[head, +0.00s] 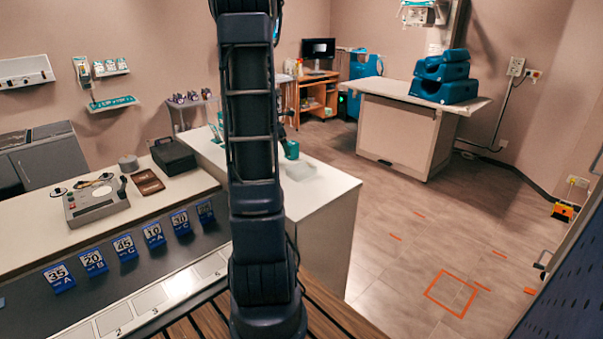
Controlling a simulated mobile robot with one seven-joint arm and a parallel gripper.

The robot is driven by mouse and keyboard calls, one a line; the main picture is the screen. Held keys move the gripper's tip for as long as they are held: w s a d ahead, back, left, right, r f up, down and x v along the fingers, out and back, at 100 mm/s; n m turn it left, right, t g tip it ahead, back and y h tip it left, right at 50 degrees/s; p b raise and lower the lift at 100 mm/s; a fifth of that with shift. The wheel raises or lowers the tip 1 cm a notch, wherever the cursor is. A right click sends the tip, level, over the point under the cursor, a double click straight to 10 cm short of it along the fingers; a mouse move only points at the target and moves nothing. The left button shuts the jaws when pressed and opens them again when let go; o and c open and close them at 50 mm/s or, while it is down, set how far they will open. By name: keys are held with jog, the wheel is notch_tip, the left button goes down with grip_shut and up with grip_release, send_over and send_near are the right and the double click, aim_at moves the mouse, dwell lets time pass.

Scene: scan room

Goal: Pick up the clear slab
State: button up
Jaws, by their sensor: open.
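A pale, see-through block, which looks like the clear slab (301,171), lies on the white counter (325,185) just right of my upright arm. Its left part may be hidden behind the arm. A small teal object (291,150) stands right behind it. My arm rises through the middle of the head view and runs out at the top. I cannot make out my gripper's fingers; they are out of view or hidden behind the arm. Nothing visible touches the slab.
A control box (95,200), a brown tray (148,182) and a black case (173,156) stand on the left counter. Several blue number cards (125,247) line its front. A scan table (400,135) with teal cushions (443,78) stands behind. The floor at right is open.

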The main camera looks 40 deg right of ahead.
aim_at(302, 167)
jog(key=d+f, duration=0.1)
jog(key=d, duration=0.1)
jog(key=d+f+n, duration=0.1)
jog(key=d+f, duration=0.1)
jog(key=s+d+f+n, duration=0.1)
jog(key=d+f, duration=0.1)
jog(key=d, duration=0.1)
jog(key=shift+f+g, duration=0.15)
jog(key=shift+g, duration=0.25)
jog(key=shift+w+x, duration=0.1)
jog(key=shift+x, duration=2.55)
jog(key=shift+w+x, duration=0.15)
jog(key=shift+x, duration=2.55)
jog(key=shift+d, duration=0.1)
jog(key=c, duration=1.3)
jog(key=shift+c, duration=0.3)
